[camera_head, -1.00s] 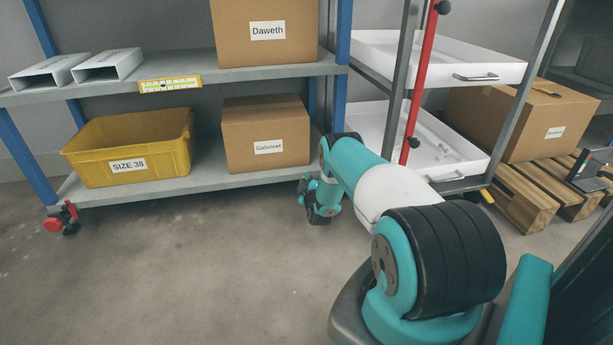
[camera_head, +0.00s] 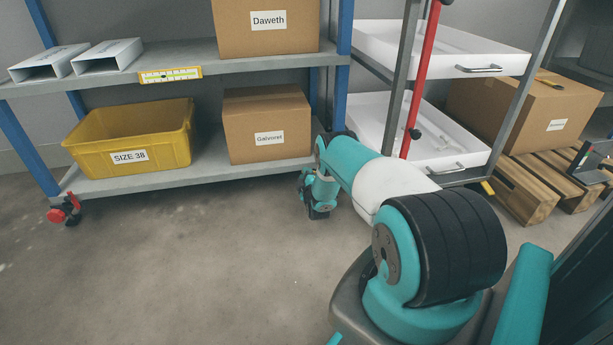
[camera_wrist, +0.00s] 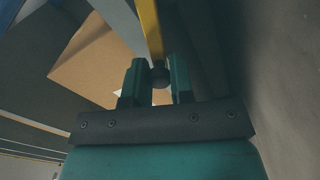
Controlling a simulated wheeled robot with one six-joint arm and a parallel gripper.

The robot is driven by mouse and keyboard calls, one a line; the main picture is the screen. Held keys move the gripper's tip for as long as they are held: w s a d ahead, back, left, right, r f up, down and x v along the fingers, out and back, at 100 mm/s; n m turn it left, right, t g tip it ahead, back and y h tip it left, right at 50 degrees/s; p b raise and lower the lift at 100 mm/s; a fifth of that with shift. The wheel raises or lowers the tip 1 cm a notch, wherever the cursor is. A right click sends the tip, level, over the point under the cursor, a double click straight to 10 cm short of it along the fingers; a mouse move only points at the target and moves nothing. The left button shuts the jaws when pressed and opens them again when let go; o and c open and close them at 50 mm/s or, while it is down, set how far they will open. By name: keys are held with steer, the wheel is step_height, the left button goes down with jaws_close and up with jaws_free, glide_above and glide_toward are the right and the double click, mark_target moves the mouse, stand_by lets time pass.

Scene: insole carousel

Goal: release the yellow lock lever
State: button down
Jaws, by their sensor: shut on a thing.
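The yellow lock lever (camera_wrist: 150,28) comes down from the top of the wrist view and ends in a dark round knob (camera_wrist: 159,76). My gripper (camera_wrist: 158,70) has its two teal fingers on either side of that knob and is shut on it. In the head view my arm reaches forward and bends down near the right end of the blue-post shelf. The fingers and the held lever cannot be made out there.
The shelf (camera_head: 180,182) carries a yellow SIZE 38 bin (camera_head: 100,155) and a Galvoret box (camera_head: 262,115). A white-tray trolley (camera_head: 450,170) with a red pole (camera_head: 415,80) stands right of it. A pallet (camera_head: 525,195) lies at far right. Floor at front left is clear.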

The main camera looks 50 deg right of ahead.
steer(key=c, duration=1)
jaws_free()
steer(key=shift+p+v, duration=8.75)
steer(key=shift+p, duration=1)
